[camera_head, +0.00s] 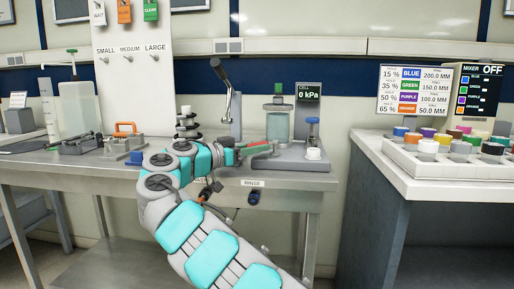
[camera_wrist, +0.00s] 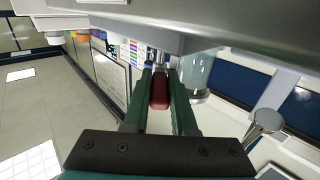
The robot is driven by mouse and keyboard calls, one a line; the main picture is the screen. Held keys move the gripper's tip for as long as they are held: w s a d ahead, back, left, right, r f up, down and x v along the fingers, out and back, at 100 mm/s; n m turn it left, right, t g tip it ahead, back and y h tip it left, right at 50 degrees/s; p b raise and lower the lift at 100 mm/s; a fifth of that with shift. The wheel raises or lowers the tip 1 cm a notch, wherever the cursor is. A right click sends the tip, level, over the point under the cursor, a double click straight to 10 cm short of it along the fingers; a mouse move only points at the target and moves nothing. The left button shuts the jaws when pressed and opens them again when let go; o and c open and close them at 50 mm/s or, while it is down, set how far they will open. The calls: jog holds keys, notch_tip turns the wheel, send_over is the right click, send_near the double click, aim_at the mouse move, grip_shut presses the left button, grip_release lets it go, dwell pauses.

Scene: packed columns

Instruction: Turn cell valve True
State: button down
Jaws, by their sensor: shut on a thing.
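My gripper (camera_wrist: 161,95) has its two green fingers closed on either side of a red handle (camera_wrist: 160,88) in the wrist view. The handle joins a short metal stem at the grey base, close to the glass cell (camera_wrist: 198,72). In the head view my gripper (camera_head: 252,147) reaches the base's left side, beside the clear cell (camera_head: 278,126) with its green top. The handle is mostly hidden by the fingers there. A blue-topped knob (camera_head: 312,123) stands at the right of the base.
A grey lever (camera_head: 227,92) stands behind my wrist. A column stack (camera_head: 187,124) and an orange-handled block (camera_head: 125,130) are on the bench at left. A rack of coloured caps (camera_head: 455,148) stands on the right counter.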

jog(key=c, duration=0.7)
grip_release()
jog(key=shift+v, duration=3.8)
jog(key=shift+c, duration=0.2)
